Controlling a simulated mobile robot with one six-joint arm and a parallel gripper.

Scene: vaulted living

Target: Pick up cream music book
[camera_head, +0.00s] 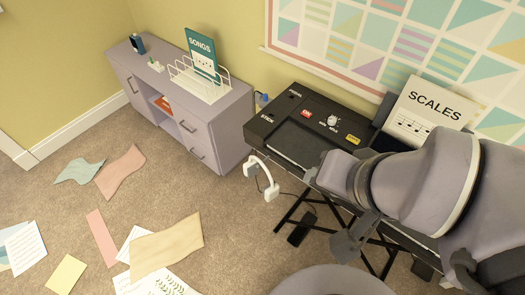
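The cream music book (428,108), with "SCALES" and a line of notes on its cover, stands tilted back at the rear of the black keyboard (285,130). Its lower right part is hidden behind my lilac-grey arm, which reaches in from the right across the keyboard. My gripper (346,242) seems to be the grey part below the arm, in front of the keyboard and apart from the book. Its fingertips are not clear, so I cannot tell whether it is open or shut.
A teal "SONGS" book (202,54) stands in a white wire rack (208,88) on a lilac cabinet (232,112). White headphones (270,190) hang at the keyboard's front. A round grey seat (330,282) is at the bottom. Papers (165,247) litter the carpet.

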